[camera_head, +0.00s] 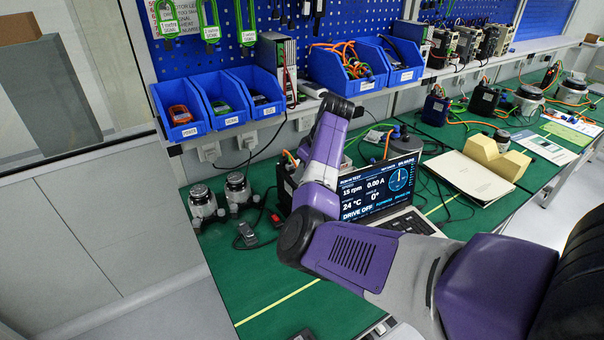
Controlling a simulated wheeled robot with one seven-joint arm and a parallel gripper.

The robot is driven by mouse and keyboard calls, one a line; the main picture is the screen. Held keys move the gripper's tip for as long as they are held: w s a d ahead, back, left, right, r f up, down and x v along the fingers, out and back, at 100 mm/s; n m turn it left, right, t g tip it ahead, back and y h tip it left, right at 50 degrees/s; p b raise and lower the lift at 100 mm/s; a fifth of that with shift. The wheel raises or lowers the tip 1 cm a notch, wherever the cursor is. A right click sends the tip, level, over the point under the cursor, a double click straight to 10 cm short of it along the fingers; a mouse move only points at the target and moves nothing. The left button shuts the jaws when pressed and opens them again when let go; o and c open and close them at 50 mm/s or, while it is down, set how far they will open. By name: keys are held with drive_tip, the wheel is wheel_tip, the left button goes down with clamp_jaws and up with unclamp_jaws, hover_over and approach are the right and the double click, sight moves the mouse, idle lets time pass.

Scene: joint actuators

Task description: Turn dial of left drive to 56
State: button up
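Two grey and black round drive units stand side by side on the green bench at left: the left one (203,206) and the one beside it (238,189). Their tops are too small to read a dial or number, and I cannot tell which unit is the left drive. A display (380,188) shows 15 rpm, 0.00 A, 24 °C, 0°, DRIVE OFF and a round gauge. My purple and grey arm crosses the middle of the view and covers part of the display and bench.
Blue bins (182,112) sit on a shelf above the bench. A small grey part (247,234) and a red-topped black item (277,219) lie near the drives. An open book (468,178) and a yellow block (497,156) lie at right.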

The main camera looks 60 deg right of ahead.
drive_tip(key=shift+w+f, duration=0.15)
drive_tip(key=shift+f, duration=0.15)
clamp_jaws()
